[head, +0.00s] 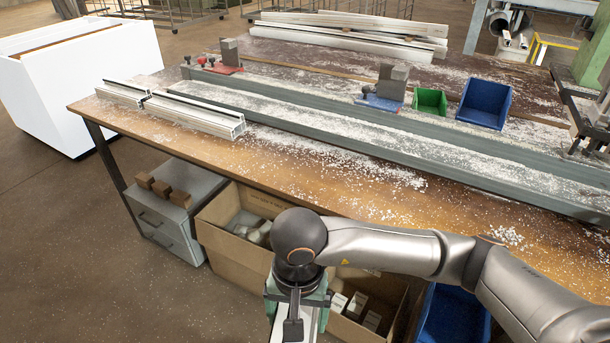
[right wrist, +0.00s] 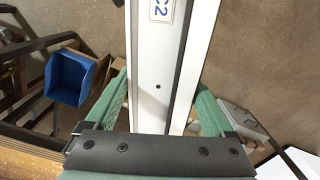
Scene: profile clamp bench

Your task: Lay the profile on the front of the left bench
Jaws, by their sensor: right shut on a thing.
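My right gripper (head: 297,312) hangs in front of the bench at the bottom of the head view. Its green fingers are shut on a white profile (head: 312,325), mostly hidden there by the gripper and cut off by the frame. In the right wrist view the profile (right wrist: 147,70) runs lengthwise between the fingers, with a "C2" label, a dark groove and a small hole. The wooden bench (head: 270,165) has pale shavings on its front strip. Two white profiles, a short one (head: 122,94) and a longer one (head: 195,113), lie on its left front. My left gripper is out of view.
A long grey rail (head: 330,128) with a red clamp (head: 222,69) and a blue clamp (head: 380,102) runs along the bench. Green (head: 430,101) and blue (head: 485,103) bins stand behind it. Cardboard boxes (head: 228,243) and a drawer cabinet (head: 165,222) sit below. The bench's middle front is clear.

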